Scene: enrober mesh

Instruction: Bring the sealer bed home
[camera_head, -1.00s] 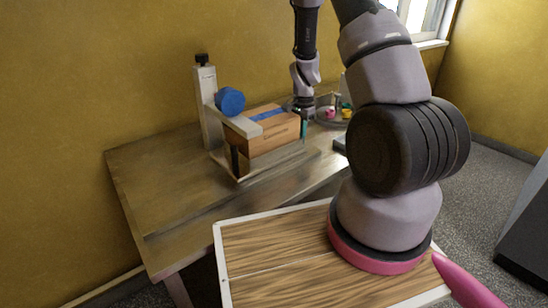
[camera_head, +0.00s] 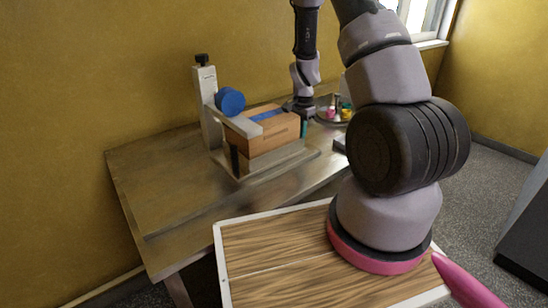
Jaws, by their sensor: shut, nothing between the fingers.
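The sealer stands on the metal-topped table, with a grey upright post (camera_head: 207,105), a black knob on top and a blue roll (camera_head: 230,101) on its arm. The grey sealer bed (camera_head: 272,160) lies low on its base plate. A cardboard box (camera_head: 272,138) with blue tape on top sits on the bed, partly under the sealer's arm. My gripper (camera_head: 304,123) is small in view, pointing down just beyond the box's right end. It is shut and holds nothing. Whether it touches the bed or box is hard to tell; its tips are partly hidden.
A round tray (camera_head: 324,122) with small coloured items stands behind my gripper, partly hidden by my arm. A wood-topped surface with a white rim (camera_head: 219,250) is in front. The table's left part (camera_head: 150,185) is clear. A dark cabinet (camera_head: 525,240) stands far right.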

